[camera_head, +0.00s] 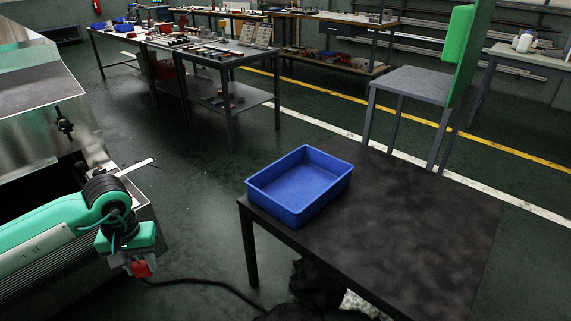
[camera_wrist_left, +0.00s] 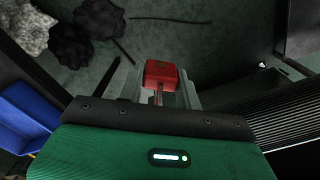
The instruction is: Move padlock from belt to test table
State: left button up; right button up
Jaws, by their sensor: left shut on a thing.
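My left gripper (camera_head: 137,264) hangs at the lower left in the head view, beside the metal dryer and above the floor. It is shut on a red padlock (camera_head: 141,269), which also shows between the fingers in the left wrist view (camera_wrist_left: 160,74). The padlock is clear of any surface. The dark-topped table (camera_head: 400,220) stands to the right of the gripper, with a floor gap between them. A blue bin (camera_head: 296,207) sits on its far left corner and also shows at the left of the wrist view (camera_wrist_left: 25,118). My right gripper is not in view.
The dryer (camera_head: 40,85) fills the left side. A black cable (camera_head: 205,284) runs over the floor. Dark and pale crumpled bags lie under the table (camera_head: 318,283). Most of the tabletop is bare.

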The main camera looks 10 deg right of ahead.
aim_at(340, 148)
jog(key=z, duration=1.55)
jog(key=i+j+z, duration=0.15)
jog(key=j+z, duration=0.45)
jog(key=j, duration=0.15)
jog(key=i+j+z, duration=0.1)
jog(key=j+z, duration=0.15)
jog(key=j, duration=0.15)
